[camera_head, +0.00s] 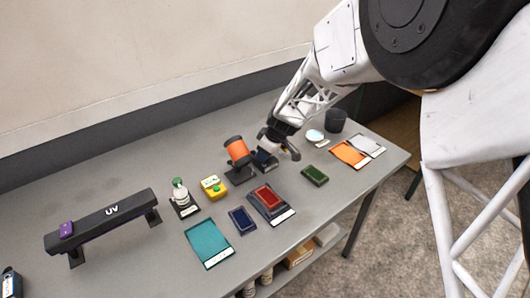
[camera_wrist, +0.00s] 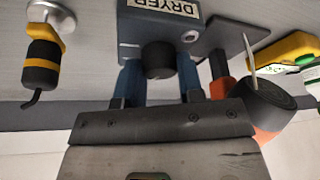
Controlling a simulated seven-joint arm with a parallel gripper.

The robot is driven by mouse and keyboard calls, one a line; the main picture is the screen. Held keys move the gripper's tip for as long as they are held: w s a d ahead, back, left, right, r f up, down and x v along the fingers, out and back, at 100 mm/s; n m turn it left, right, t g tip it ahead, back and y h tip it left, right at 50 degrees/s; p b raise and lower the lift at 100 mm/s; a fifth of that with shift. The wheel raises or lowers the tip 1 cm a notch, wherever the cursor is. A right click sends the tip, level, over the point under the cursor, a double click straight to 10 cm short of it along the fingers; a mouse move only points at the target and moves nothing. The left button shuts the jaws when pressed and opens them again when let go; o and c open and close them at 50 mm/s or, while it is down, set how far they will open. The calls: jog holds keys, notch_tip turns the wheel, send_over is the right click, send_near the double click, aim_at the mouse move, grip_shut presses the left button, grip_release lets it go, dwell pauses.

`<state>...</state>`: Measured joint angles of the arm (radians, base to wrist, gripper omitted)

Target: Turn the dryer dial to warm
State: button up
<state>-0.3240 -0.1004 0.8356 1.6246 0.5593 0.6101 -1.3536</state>
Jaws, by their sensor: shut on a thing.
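The dryer (camera_wrist: 135,32) is a blue-grey box with a white label reading DRYER, seen in the wrist view. Its round dark dial (camera_wrist: 158,60) sticks out from the face toward my gripper. My gripper (camera_wrist: 160,82) is shut on the dial, with one blue finger at each side of it. A small pale mark shows on the dryer beside the dial; I cannot read the dial's setting. In the head view, the dryer (camera_head: 264,161) stands on the grey table, and my gripper (camera_head: 277,147) partly covers it. The dial is not clear there.
An orange roll (camera_head: 238,150) on a dark stand is close beside the dryer. A yellow box (camera_head: 214,187), a red pad (camera_head: 268,198), a green pad (camera_head: 315,175) and a dark cup (camera_head: 336,120) are nearby. A black UV bar (camera_head: 102,222) stands at left. The back of the table is bare.

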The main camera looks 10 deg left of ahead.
jog(key=m+t, duration=0.1)
jog(key=m, duration=0.1)
jog(key=m+h, duration=0.1)
jog(key=m, duration=0.2)
jog(key=shift+s+a+t, duration=0.1)
jog(key=shift+t, duration=0.3)
jog(key=shift+m+t+h, duration=0.4)
jog(key=shift+m+h, duration=0.3)
jog(key=shift+m, duration=1.9)
jog(key=o, duration=0.9)
jog(key=shift+r, duration=0.1)
jog(key=v, duration=0.7)
jog(key=shift+s+r, duration=0.25)
